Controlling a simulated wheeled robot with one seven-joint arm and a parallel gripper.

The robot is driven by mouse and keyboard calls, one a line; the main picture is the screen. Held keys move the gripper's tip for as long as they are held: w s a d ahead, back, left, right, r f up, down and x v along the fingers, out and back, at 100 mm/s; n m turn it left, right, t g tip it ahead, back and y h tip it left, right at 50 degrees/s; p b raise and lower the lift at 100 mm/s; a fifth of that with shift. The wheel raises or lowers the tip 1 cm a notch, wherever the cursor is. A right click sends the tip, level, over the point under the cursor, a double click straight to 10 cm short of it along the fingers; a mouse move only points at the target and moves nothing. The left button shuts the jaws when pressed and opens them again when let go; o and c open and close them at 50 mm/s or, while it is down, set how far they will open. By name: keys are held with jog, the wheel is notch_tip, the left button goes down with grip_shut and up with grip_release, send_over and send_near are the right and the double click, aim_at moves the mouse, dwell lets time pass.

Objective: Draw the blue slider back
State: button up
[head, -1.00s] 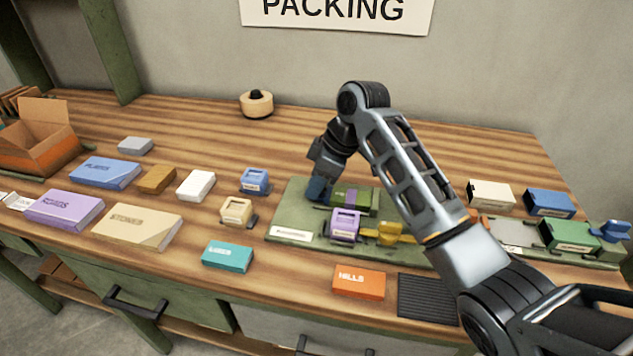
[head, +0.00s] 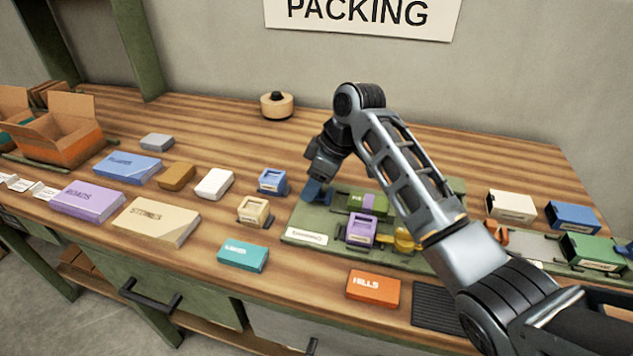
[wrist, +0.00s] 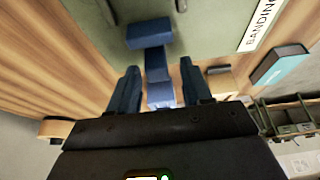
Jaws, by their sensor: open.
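The blue slider (wrist: 148,34) shows in the wrist view as a block with a narrower stem on the green board (wrist: 195,25). My gripper (wrist: 159,66) is open, its two dark blue fingers apart on either side of the stem's line. I cannot tell whether they touch it. In the head view my gripper (head: 316,195) is low over the left end of the green board (head: 290,236). There I cannot tell the slider apart from the blue fingers.
A blue slotted box (head: 272,181) and a tan slotted box (head: 253,211) stand just left of the board. A purple holder (head: 361,231) and a yellow part (head: 405,240) are on it. An orange box (head: 373,288) lies in front.

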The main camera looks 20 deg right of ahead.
aim_at(328, 192)
jog(key=shift+d, duration=0.1)
jog(key=v, duration=0.7)
jog(key=shift+r+b, duration=0.3)
jog(key=shift+b, duration=0.1)
jog(key=shift+r, duration=0.1)
jog(key=shift+s, duration=0.1)
